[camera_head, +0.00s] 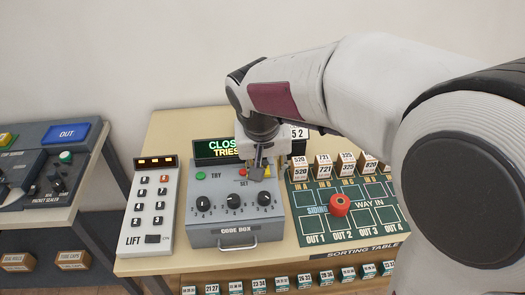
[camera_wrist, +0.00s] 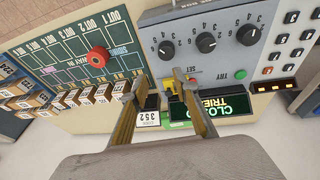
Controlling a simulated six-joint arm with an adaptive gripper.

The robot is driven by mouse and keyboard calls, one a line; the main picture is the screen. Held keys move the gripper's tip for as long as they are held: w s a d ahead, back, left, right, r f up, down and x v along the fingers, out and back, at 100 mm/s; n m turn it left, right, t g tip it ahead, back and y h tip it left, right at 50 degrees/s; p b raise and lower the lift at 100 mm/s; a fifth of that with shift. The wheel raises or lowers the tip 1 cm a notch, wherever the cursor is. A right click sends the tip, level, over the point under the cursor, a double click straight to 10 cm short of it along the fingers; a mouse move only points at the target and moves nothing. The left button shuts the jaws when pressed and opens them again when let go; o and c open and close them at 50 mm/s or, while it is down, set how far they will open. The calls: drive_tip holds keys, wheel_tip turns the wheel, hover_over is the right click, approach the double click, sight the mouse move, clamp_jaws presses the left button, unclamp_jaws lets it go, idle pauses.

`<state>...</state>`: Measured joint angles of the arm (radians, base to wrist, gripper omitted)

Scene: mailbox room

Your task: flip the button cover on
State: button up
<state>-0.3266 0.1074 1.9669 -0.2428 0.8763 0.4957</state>
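The grey code box (camera_head: 235,232) stands on the table, with three black knobs, a green button (camera_head: 200,176) and a red button (camera_head: 243,172). A small yellow part (camera_head: 267,172) sits at its upper right, beside my gripper (camera_head: 257,170). In the wrist view, the yellow part (camera_wrist: 170,86) shows near the right fingertip, partly hidden by it. My gripper (camera_wrist: 160,76) is open, its fingers pointing down over that corner of the box. I cannot make out a distinct button cover or its position; my fingers hide part of that area. I cannot tell whether a finger touches the yellow part.
A lit green display (camera_head: 219,148) stands behind the box. A lift keypad (camera_head: 154,207) is to its left. To its right lies a green sorting board (camera_head: 350,228) with a red round piece (camera_head: 339,204) and several small boxes. A separate console (camera_head: 45,170) stands far left.

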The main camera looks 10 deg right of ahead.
sight(265, 162)
drive_tip(key=w+r+m+t, duration=0.1)
drive_tip(key=w+r+m, duration=0.1)
drive_tip(key=w+m, duration=0.2)
drive_tip(key=shift+w+a, duration=0.4)
drive_tip(key=shift+w, duration=0.75)
drive_tip(key=shift+r, duration=0.1)
drive_tip(key=shift+x, duration=3.9)
drive_tip(key=shift+d, duration=0.1)
drive_tip(key=shift+r, duration=0.1)
clamp_jaws()
